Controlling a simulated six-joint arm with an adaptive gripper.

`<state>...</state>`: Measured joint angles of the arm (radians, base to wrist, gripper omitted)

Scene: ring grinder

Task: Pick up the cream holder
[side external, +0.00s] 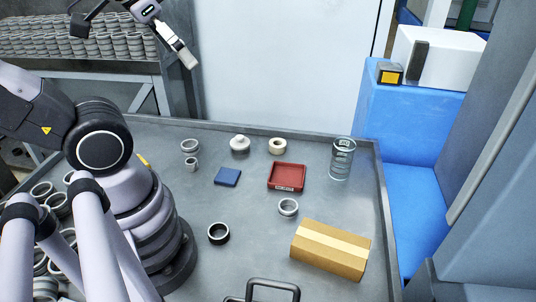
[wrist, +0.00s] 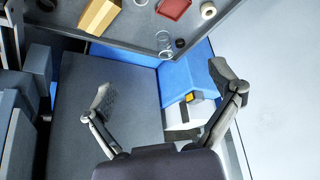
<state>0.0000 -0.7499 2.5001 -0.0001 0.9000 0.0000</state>
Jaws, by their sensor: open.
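The cream holder (side external: 278,146) looks like a short round cream piece with a hole in its top. It stands near the back of the grey table, right of a pale lidded pot (side external: 240,144). It also shows at the top edge of the wrist view (wrist: 208,10). My gripper (side external: 188,60) is high above and beyond the table's back edge, up and left of the holder and well apart from it. In the wrist view my gripper (wrist: 165,88) has its two fingers spread wide with nothing between them.
A red tray (side external: 287,177) lies just in front of the holder. A clear glass (side external: 342,158) stands to its right. A blue square (side external: 228,177), several rings and a cardboard box (side external: 331,250) are nearby. The table (side external: 250,205) has a raised rim.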

